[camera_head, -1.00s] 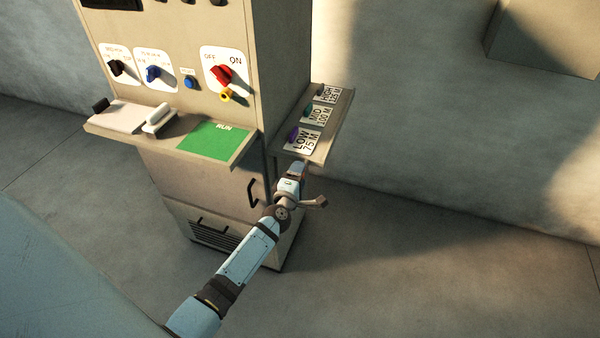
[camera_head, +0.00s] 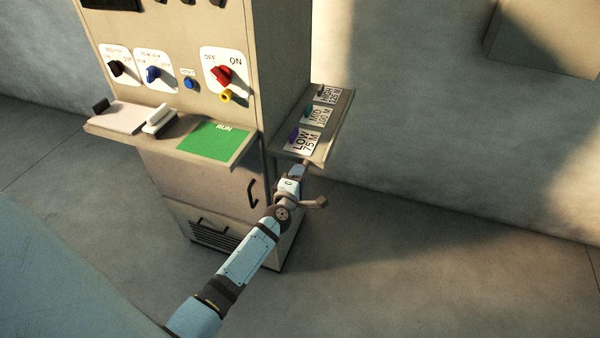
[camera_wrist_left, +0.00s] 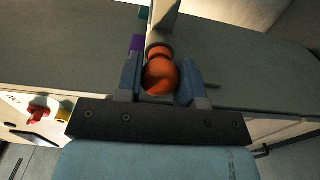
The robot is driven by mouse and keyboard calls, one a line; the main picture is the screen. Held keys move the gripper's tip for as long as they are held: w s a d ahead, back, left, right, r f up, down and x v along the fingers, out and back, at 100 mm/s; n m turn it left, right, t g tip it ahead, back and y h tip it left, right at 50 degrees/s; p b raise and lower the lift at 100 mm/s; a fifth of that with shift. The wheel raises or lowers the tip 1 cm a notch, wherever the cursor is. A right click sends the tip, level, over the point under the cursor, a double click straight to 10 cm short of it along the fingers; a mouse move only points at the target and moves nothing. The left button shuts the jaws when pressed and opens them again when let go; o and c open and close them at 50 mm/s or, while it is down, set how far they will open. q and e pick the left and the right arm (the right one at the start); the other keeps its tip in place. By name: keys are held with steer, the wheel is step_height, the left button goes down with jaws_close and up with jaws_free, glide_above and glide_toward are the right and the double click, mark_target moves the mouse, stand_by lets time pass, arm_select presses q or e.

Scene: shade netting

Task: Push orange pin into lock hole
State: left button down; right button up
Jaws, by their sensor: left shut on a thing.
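The orange pin (camera_wrist_left: 160,75) shows in the left wrist view as a round orange knob with a smaller orange collar beyond it. My left gripper (camera_wrist_left: 158,82) is shut on it, with one blue-grey finger on each side of the knob. In the head view my left gripper (camera_head: 300,168) is at the front edge of the side shelf (camera_head: 338,130), by the LOW label; the pin is not clear there. A yellow ring (camera_head: 226,96) sits below the red OFF/ON switch (camera_head: 221,75); I cannot tell whether it is the lock hole. My right gripper is out of view.
The side shelf carries purple and teal pieces beside the LOW (camera_head: 303,142) and MID labels. The cabinet's front ledge (camera_head: 245,152) has a green RUN area (camera_head: 214,139) and a white handle (camera_head: 158,118). Floor right of the cabinet is clear.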

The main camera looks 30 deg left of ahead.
arm_select(q)
steer(key=shift+v, duration=0.8)
steer(key=shift+p+v, duration=0.5)
steer(key=shift+v, duration=1.35)
steer(key=shift+v, duration=2.05)
